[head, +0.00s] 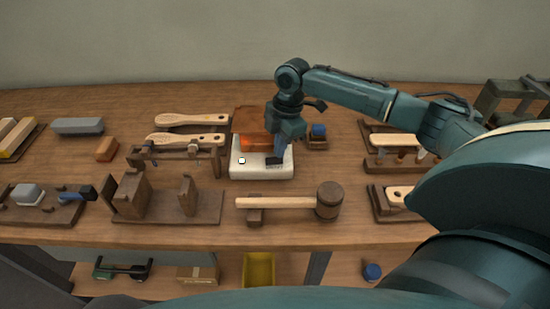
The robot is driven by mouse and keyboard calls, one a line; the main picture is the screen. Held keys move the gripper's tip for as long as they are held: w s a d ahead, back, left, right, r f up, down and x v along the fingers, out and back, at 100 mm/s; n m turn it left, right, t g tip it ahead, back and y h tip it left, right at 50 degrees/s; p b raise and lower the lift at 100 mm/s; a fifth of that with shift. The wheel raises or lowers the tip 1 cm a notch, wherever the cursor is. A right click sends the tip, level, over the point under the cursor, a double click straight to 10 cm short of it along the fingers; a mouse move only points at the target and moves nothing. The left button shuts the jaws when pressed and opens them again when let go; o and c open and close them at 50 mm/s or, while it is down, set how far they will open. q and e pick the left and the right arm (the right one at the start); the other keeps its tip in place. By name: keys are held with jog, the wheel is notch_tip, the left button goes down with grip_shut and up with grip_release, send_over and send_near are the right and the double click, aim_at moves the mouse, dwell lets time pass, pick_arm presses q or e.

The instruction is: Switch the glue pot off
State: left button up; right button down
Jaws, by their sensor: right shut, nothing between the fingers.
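The glue pot is a cream base (262,171) with an orange-brown body (256,143) at its back, in the middle of the bench in the head view. A small light square with a dark outline (242,160), which looks like a switch, sits on the left of the base's top. Whether it is on or off is too small to tell. My right gripper (275,161) points down over the right part of the base, shut and empty. It hides part of the pot; I cannot tell whether it touches the base. My left gripper is out of view.
A wooden mallet (329,200) lies in front of the pot. Wooden-handled brushes (190,120) and a wooden stand (180,153) are to the left. A small holder with a blue thing (318,131) is close on the right.

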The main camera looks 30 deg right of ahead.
jog(key=shift+s+f, duration=0.1)
jog(key=shift+f, duration=0.2)
dwell(0.5)
jog(key=shift+r+p, duration=0.6)
jog(key=shift+p, duration=0.05)
jog(key=shift+r+p, duration=0.3)
jog(key=shift+p, duration=0.15)
jog(key=shift+r+p, duration=0.75)
jog(key=shift+p, duration=0.05)
notch_tip(320, 180, up, 2)
jog(key=shift+r+p, duration=0.1)
jog(key=shift+p, duration=1.05)
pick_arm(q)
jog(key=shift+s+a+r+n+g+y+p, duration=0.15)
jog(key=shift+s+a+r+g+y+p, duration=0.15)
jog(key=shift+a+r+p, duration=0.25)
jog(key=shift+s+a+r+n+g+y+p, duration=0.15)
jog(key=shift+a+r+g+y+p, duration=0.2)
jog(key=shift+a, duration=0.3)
pick_arm(e)
jog(key=shift+r, duration=0.75)
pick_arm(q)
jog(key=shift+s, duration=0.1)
